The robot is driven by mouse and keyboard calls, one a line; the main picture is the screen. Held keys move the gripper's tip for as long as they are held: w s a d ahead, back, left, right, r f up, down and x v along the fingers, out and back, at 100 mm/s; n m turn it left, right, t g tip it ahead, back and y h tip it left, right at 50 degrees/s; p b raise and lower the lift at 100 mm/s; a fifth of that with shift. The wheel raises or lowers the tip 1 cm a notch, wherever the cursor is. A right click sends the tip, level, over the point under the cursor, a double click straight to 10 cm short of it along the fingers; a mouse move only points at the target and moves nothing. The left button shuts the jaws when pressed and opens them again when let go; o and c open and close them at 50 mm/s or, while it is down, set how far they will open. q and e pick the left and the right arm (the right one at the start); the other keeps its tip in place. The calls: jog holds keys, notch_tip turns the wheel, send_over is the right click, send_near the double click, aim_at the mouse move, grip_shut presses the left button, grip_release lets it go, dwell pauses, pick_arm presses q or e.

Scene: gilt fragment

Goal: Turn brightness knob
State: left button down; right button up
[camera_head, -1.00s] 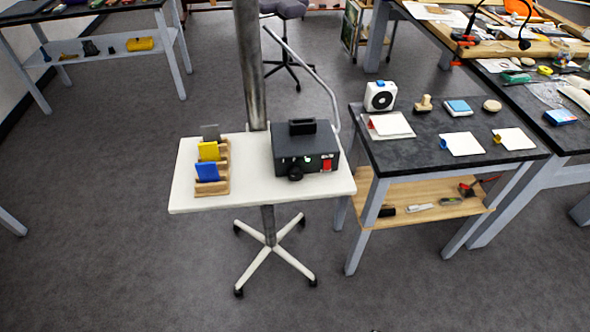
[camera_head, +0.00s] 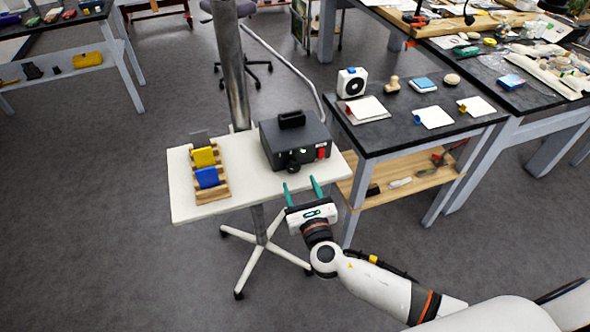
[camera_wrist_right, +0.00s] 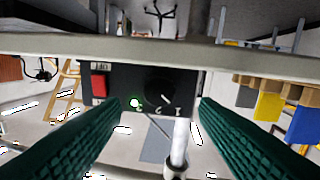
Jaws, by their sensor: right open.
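A black box (camera_head: 294,140) with a handle on top stands on the right part of a small white table. A round black knob (camera_head: 292,167) sticks out of its front, and a red switch (camera_head: 321,153) is to its right. A lit green spot (camera_head: 303,151) shows beside the knob. My right gripper (camera_head: 300,183) is open and empty in front of the box, apart from it. In the right wrist view the dark knob (camera_wrist_right: 159,87) with a white mark lies between the green fingers, and the red switch (camera_wrist_right: 99,86) is left. My left gripper is out of view.
The white table (camera_head: 245,190) also holds a wooden rack (camera_head: 222,185) with grey, yellow and blue cards. A metal pole (camera_head: 231,70) rises behind it. A dark workbench (camera_head: 375,138) with papers and small items stands close on the right. The floor at left is open.

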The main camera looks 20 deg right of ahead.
aim_at(295, 169)
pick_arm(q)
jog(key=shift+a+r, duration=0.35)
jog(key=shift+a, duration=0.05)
pick_arm(e)
jog(key=w, duration=0.5)
jog(key=shift+w+d, duration=0.1)
jog(key=shift+w, duration=0.25)
jog(key=c, duration=1)
jog(key=shift+o, duration=0.2)
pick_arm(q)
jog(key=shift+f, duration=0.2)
pick_arm(e)
jog(key=shift+f+m, duration=0.1)
jog(key=shift+m, duration=0.2)
jog(key=shift+m+b, duration=0.5)
jog(key=shift+m, duration=0.5)
jog(key=shift+m+b, duration=0.5)
jog(key=shift+m, duration=0.7)
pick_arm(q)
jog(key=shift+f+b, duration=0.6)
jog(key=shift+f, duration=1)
pick_arm(e)
jog(key=shift+d+m+g, duration=0.15)
jog(key=shift+m+g, duration=0.15)
jog(key=shift+m, duration=1.9)
